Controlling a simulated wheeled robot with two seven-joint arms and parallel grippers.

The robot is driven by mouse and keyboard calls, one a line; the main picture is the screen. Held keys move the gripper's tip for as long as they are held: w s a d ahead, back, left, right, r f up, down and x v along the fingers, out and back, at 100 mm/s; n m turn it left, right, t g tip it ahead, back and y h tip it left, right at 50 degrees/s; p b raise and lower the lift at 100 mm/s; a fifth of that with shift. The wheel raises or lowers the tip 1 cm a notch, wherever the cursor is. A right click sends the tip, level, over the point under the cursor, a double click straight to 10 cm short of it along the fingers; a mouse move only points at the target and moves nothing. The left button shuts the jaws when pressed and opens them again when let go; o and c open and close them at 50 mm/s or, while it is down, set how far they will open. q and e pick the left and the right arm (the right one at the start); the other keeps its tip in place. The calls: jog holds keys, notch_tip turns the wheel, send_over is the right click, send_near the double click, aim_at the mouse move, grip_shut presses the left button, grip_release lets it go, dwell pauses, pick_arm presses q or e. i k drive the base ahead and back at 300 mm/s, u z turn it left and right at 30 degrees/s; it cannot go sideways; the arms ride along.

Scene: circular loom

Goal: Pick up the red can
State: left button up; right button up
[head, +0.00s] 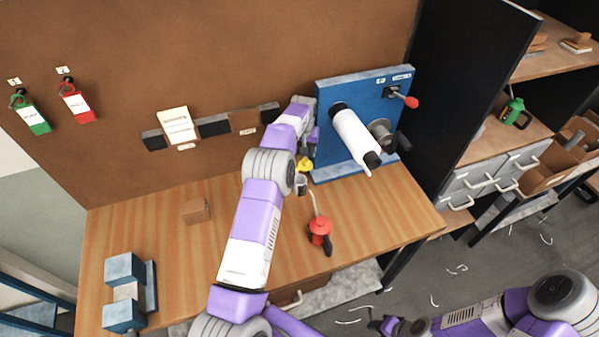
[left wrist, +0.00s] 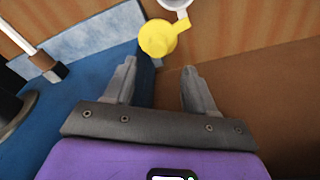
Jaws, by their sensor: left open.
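The red can (head: 320,229), an oil can with a thin spout and a dark handle, stands on the wooden table right of my left forearm. My left gripper (head: 312,141) is beyond it, by the left edge of the blue board, partly hidden by my wrist. In the left wrist view its two fingers (left wrist: 161,88) are apart with nothing between them. A yellow object (left wrist: 157,38) lies just past the fingertips; the red can is not in that view. My right gripper (head: 390,325) is low at the bottom edge, away from the table; its jaws are unclear.
The blue board (head: 362,90) carries a white roll (head: 354,137) and a red-knobbed lever. A brown block (head: 196,210) and a blue-grey fixture (head: 124,292) sit on the table's left.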

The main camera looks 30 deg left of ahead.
aim_at(319, 230)
jog(key=k, duration=2)
